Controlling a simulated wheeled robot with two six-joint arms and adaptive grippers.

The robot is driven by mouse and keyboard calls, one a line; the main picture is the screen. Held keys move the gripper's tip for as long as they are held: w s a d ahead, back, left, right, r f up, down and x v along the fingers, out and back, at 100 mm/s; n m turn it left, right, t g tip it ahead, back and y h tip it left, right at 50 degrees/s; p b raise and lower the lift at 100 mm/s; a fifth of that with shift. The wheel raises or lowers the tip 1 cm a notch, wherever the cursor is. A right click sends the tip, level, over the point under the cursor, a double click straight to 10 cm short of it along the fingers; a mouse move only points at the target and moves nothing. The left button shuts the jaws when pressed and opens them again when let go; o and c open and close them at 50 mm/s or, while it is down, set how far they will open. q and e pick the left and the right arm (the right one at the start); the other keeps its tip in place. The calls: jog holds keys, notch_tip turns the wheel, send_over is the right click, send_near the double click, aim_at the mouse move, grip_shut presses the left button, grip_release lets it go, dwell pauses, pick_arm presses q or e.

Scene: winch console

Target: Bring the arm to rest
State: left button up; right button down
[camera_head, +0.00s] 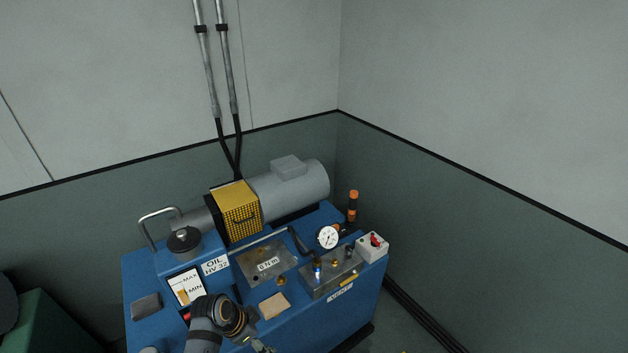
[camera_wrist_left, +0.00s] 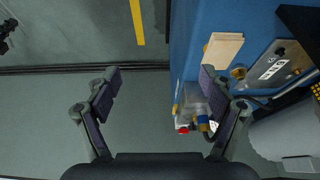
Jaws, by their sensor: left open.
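My left arm (camera_head: 208,325) comes in at the bottom of the head view, in front of the blue winch console (camera_head: 355,300). Its gripper is mostly cut off by the lower edge there.
The console carries a grey motor (camera_head: 305,190), a yellow guard (camera_head: 240,211), a pressure gauge (camera_head: 327,237), an orange-banded lever (camera_head: 353,205), a metal valve block (camera_head: 330,278) and a tan block (camera_head: 274,305). A green object (camera_head: 45,325) stands at left.

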pick_arm(q)
jog(key=s+a+f+n+y, duration=0.1)
jog(key=s+a+f+n, duration=0.3)
jog(key=f, duration=0.5)
jog(key=s+a+f+n+y, duration=0.1)
jog(key=s+a+f, duration=0.1)
jog(key=s+f, duration=0.55)
jog(key=s+a+f+n+y, duration=0.1)
jog(key=s+a+f+n, duration=0.25)
jog(key=f, duration=0.65)
jog(key=s+a+f+n, duration=0.1)
jog(key=s+f, duration=0.3)
jog(key=s, duration=0.5)
jog(key=s+a+f+n+g+y, duration=0.1)
jog(key=s+a+f, duration=0.2)
jog(key=s, duration=0.7)
jog(key=shift+s+a+f, duration=0.2)
jog(key=shift+s+f, duration=0.1)
jog(key=shift+f, duration=0.25)
pick_arm(e)
jog(key=w, duration=0.3)
jog(key=shift+w+r+t, duration=0.1)
jog(key=shift+w+t, duration=0.15)
jog(key=shift+t, duration=0.05)
jog(key=shift+s, duration=0.1)
